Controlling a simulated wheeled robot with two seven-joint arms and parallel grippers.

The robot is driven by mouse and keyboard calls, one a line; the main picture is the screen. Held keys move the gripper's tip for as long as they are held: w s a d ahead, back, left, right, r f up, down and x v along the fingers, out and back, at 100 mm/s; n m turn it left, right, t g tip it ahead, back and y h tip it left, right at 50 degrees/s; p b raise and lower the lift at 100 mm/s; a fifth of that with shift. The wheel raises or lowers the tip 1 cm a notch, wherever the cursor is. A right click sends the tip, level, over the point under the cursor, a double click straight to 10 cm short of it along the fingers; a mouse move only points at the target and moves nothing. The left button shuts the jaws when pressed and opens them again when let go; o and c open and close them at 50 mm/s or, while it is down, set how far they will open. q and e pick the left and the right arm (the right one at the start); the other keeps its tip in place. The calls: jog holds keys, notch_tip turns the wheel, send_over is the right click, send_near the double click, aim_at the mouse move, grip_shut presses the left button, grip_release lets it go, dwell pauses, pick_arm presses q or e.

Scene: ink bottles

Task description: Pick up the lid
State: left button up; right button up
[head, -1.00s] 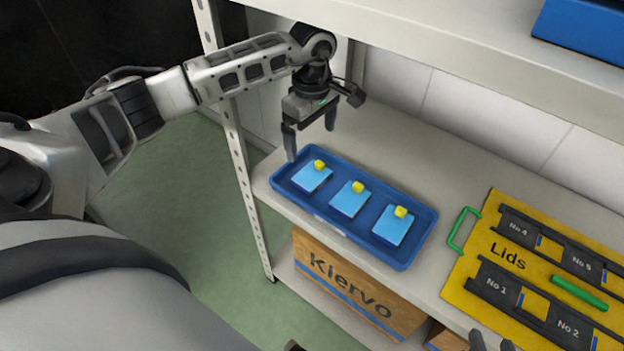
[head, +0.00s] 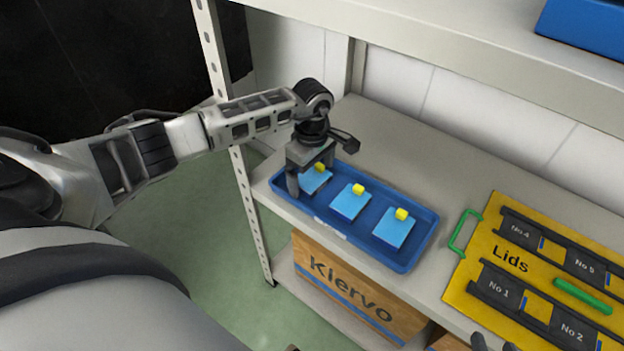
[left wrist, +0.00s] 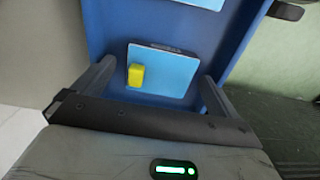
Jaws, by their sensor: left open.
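Three light blue square lids with yellow knobs lie in a row in a blue tray (head: 424,247). The left lid (head: 313,187) is partly hidden by my left gripper (head: 310,179); the middle lid (head: 348,206) and the right lid (head: 391,232) show fully. My left gripper is open, pointing down over the left lid. In the left wrist view its fingers stand on either side of one lid (left wrist: 166,75), whose yellow knob (left wrist: 136,75) is left of the middle. Whether they touch it is unclear. Only dark tips of my right gripper (head: 492,344) show at the bottom edge.
A yellow board marked "Lids" (head: 478,272) with numbered black slots and green handles lies on the shelf to the right. A cardboard box (head: 340,290) stands below. A shelf post (head: 245,190) is left of the tray; an upper shelf hangs above. Bare shelf lies behind the tray.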

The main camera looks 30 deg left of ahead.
pick_arm(q)
jog(key=c, duration=1.1)
jog(key=shift+o, duration=0.2)
